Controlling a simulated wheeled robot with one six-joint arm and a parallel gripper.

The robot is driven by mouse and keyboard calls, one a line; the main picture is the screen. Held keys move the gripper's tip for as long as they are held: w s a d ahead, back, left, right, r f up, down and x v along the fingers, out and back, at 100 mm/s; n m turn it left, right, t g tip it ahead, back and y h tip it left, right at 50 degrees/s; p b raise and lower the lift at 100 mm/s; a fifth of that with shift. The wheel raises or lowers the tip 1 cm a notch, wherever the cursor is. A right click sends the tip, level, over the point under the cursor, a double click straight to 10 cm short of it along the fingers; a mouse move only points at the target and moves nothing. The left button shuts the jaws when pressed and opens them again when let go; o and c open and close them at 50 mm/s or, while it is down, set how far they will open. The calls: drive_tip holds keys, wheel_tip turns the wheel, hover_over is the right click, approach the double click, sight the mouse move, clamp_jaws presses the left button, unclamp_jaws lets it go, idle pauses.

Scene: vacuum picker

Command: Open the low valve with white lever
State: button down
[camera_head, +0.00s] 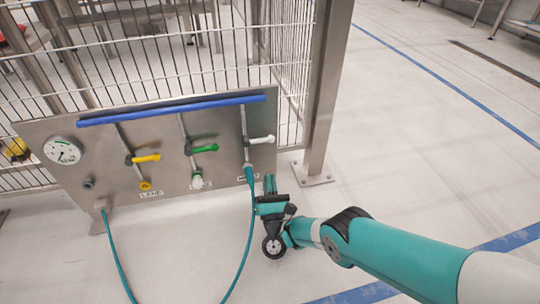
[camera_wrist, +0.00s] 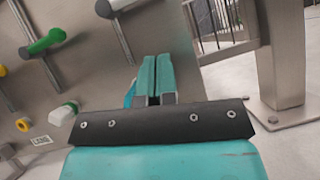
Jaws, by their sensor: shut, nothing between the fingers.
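The white lever (camera_head: 262,140) sticks out to the right from the rightmost pipe on the steel panel. It lies roughly level, across its vertical pipe. In the wrist view only its dark pivot and a bit of white (camera_wrist: 116,4) show at the top edge. My gripper (camera_head: 269,183) is below the lever and a little to its right, apart from it. Its teal fingers (camera_wrist: 156,78) are together and empty, pointing up the panel in the wrist view.
A yellow lever (camera_head: 147,158) and a green lever (camera_head: 205,148) sit on the panel (camera_head: 222,118) to the left. A teal hose (camera_head: 250,215) hangs from the right port, close beside my gripper. A steel post (camera_head: 325,90) stands right of the panel. Open floor lies further right.

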drive_tip(key=shift+w+r+b, duration=0.85)
drive_tip(key=shift+w+r, duration=0.05)
drive_tip(key=shift+r, duration=0.25)
drive_tip(key=shift+w+r+b, duration=0.8)
drive_tip(key=shift+w+r, duration=0.1)
drive_tip(key=shift+r, duration=0.2)
drive_tip(key=shift+w+r+b, duration=0.85)
drive_tip(key=shift+w+r, duration=0.05)
drive_tip(key=shift+r, duration=0.25)
